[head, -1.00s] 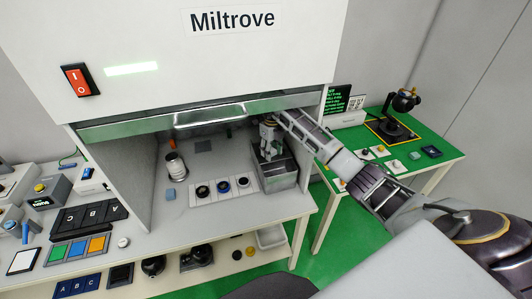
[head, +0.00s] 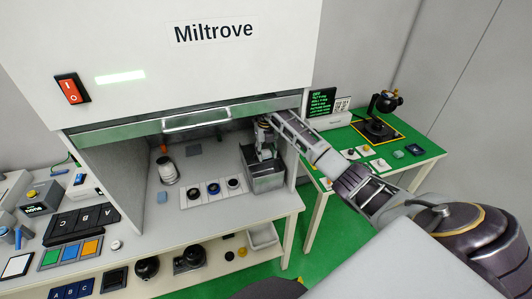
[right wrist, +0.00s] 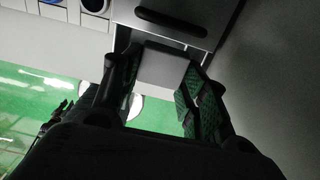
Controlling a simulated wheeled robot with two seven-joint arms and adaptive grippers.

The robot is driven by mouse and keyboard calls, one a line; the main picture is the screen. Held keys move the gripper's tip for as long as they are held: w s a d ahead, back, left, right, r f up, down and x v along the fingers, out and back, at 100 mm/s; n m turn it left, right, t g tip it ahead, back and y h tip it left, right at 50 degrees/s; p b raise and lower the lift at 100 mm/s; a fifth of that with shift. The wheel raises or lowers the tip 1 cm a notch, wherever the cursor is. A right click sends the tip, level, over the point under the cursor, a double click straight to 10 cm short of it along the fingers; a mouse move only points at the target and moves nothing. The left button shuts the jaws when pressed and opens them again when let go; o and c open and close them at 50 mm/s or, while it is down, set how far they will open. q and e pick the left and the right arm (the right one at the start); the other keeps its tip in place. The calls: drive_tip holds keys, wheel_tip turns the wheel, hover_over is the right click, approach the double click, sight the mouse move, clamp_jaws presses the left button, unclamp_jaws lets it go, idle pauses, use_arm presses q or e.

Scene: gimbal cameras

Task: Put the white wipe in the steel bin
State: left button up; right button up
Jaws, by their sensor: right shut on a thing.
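The steel bin (head: 265,182) stands inside the hood at its right side, open at the top. My right gripper (head: 266,154) reaches in under the raised sash and points down at the bin's opening. In the right wrist view my right gripper (right wrist: 158,88) is shut on a pale flat-faced piece, which looks like the white wipe (right wrist: 162,66), grey in the shade. The bin's wall with a dark slot (right wrist: 172,24) shows just beyond it. In the head view the wipe is too small to make out. My left gripper is out of view.
A white rack with round dark-topped items (head: 212,189), a white bottle (head: 168,170) and a blue block (head: 162,197) stand left of the bin. The hood's side wall is close on the bin's right.

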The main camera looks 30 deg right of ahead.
drive_tip(key=shift+f, duration=0.15)
drive_tip(key=shift+f+b, duration=1.9)
drive_tip(key=shift+f, duration=0.7)
drive_tip(key=shift+s+f+b, duration=0.3)
drive_tip(key=shift+f+b, duration=0.1)
drive_tip(key=shift+f, duration=0.35)
drive_tip(key=shift+c, duration=0.8)
drive_tip(key=shift+a+f, duration=0.1)
drive_tip(key=shift+f, duration=0.2)
drive_tip(key=shift+c, duration=1)
drive_tip(key=shift+w+f+b, duration=0.25)
drive_tip(key=shift+f+b, duration=0.35)
drive_tip(key=shift+f, duration=0.3)
